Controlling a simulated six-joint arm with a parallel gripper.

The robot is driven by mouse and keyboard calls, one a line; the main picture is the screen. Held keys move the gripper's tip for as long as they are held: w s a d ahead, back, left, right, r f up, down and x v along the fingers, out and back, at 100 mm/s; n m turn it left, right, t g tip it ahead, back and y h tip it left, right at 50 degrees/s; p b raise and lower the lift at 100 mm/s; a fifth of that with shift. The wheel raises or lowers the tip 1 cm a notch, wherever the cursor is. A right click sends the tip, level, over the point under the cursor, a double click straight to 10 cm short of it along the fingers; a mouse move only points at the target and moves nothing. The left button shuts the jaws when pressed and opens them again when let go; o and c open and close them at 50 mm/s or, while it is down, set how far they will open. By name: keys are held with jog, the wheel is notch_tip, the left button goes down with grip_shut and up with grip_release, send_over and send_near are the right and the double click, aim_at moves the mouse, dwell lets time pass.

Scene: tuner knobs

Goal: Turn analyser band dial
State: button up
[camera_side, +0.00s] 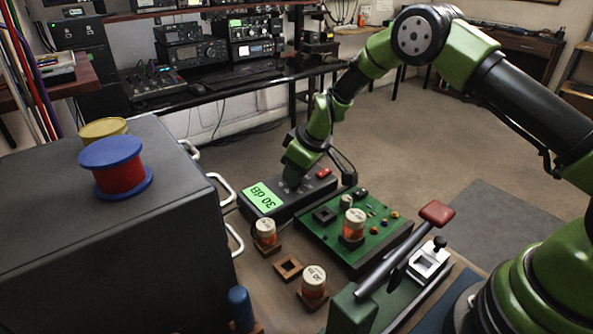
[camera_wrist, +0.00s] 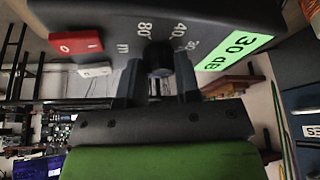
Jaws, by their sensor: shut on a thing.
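The analyser is a dark box (camera_side: 290,205) with a green display (camera_side: 263,196) reading "30 dB"; the display also shows in the wrist view (camera_wrist: 234,50). Its black band dial (camera_wrist: 158,58) stands on the panel, with printed marks including "80", "m" and "40" around it. My gripper (camera_wrist: 158,78) has one finger on each side of the dial and is shut on it. In the side view my gripper (camera_side: 292,182) reaches down onto the panel and hides the dial. The pointer's exact setting cannot be made out.
A red rocker switch (camera_wrist: 76,45) sits beside the dial. A green circuit board (camera_side: 340,243) lies close right of the analyser. White-capped orange cylinders (camera_side: 314,280) stand in front. A red-handled press (camera_side: 400,250) is at right; a large grey cabinet (camera_side: 110,230) is at left.

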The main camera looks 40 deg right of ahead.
jog(key=shift+n+g+y, duration=0.3)
jog(key=shift+n+y, duration=0.1)
jog(key=shift+n, duration=0.8)
jog(key=o, duration=0.9)
jog(key=shift+d+r, duration=0.1)
jog(key=v, duration=0.9)
jog(key=shift+s+d+r, duration=0.15)
jog(key=shift+s+r, duration=0.05)
jog(key=shift+r, duration=0.05)
